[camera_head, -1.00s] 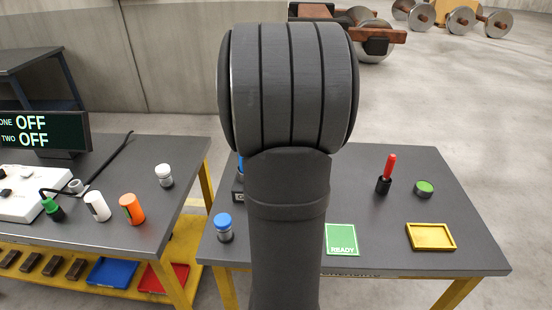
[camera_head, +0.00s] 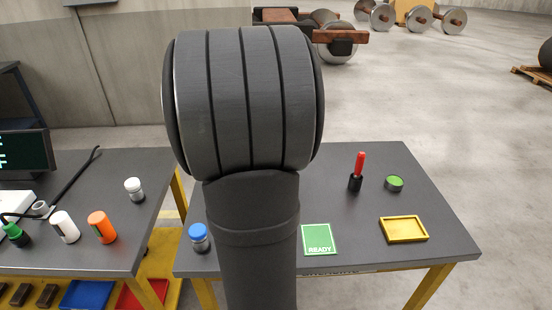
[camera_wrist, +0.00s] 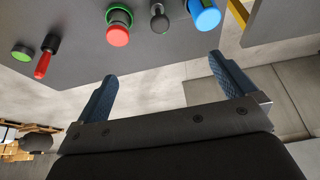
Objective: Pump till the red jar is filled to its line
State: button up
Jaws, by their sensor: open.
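In the wrist view, a red-topped round thing with a green ring (camera_wrist: 118,32) stands on the dark table; it may be the red jar, but no line or fill level shows. Beside it is a dark knobbed post (camera_wrist: 158,18), possibly the pump handle. A blue cylinder (camera_wrist: 205,14) stands beyond that, cut by the frame edge. My gripper (camera_wrist: 162,66) is open and empty, its two blue fingers apart, off the table's edge in the picture.
The right table holds a red-handled tool (camera_head: 357,172), a green-topped tin (camera_head: 394,183), a yellow tray (camera_head: 404,229), a green READY card (camera_head: 319,239) and a blue-capped bottle (camera_head: 199,237). The left table carries white (camera_head: 65,227) and orange (camera_head: 102,227) bottles. A floor gap separates the tables.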

dwell(0.7)
jog(key=shift+w, duration=0.3)
jog(key=c, duration=0.7)
jog(key=w, duration=0.1)
jog(key=w+f, duration=0.1)
jog(key=w+g, duration=0.1)
jog(key=shift+w+f, duration=0.25)
grip_shut()
